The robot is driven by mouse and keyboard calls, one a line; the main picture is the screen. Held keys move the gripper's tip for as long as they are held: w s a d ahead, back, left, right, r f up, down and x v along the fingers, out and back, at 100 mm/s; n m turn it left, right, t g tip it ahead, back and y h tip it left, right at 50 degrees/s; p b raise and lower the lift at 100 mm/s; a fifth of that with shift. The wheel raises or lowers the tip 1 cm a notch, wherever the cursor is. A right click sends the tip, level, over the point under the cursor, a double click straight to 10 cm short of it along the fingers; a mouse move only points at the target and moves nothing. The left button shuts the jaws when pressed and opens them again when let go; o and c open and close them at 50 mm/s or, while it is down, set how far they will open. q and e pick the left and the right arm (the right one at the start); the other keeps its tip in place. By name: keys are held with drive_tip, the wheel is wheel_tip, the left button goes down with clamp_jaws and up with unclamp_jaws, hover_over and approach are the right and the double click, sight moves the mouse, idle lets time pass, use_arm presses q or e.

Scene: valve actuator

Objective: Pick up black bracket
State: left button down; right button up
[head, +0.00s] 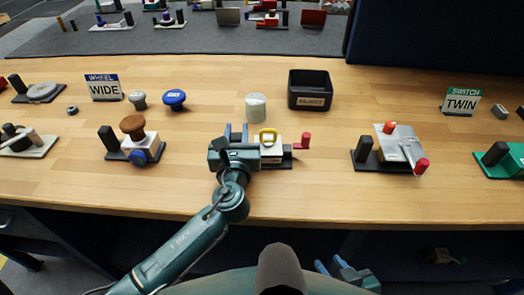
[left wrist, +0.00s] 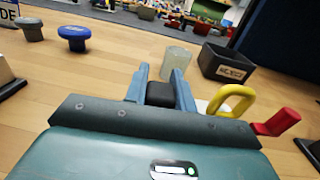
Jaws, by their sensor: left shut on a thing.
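The black bracket (left wrist: 160,95) is a dark block between the two blue fingers of my left gripper (left wrist: 162,88) in the left wrist view. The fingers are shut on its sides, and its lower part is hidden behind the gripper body. In the head view my left gripper (head: 237,134) stands at the left end of a valve unit with a yellow ring handle (head: 268,136) and a red crank (head: 302,141). The gripper mostly hides the bracket there. I cannot tell whether the bracket touches the base. My right gripper (head: 330,265) is low at the bottom edge, away from the table, fingers apart and empty.
A pale cylinder (head: 256,107) and a black bin (head: 310,90) stand just behind the unit. Other valve units stand left (head: 138,148) and right (head: 392,150). Blue (head: 174,98) and grey (head: 138,99) knobs lie left. The wooden table (head: 325,185) is clear in front.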

use_arm(q)
drive_tip(key=shift+r, duration=0.15)
wheel_tip(320, 180, up, 8)
drive_tip(key=r, duration=0.1)
drive_tip(key=shift+f, duration=4.2)
drive_tip(key=shift+f, duration=0.4)
drive_tip(key=shift+f, duration=0.2)
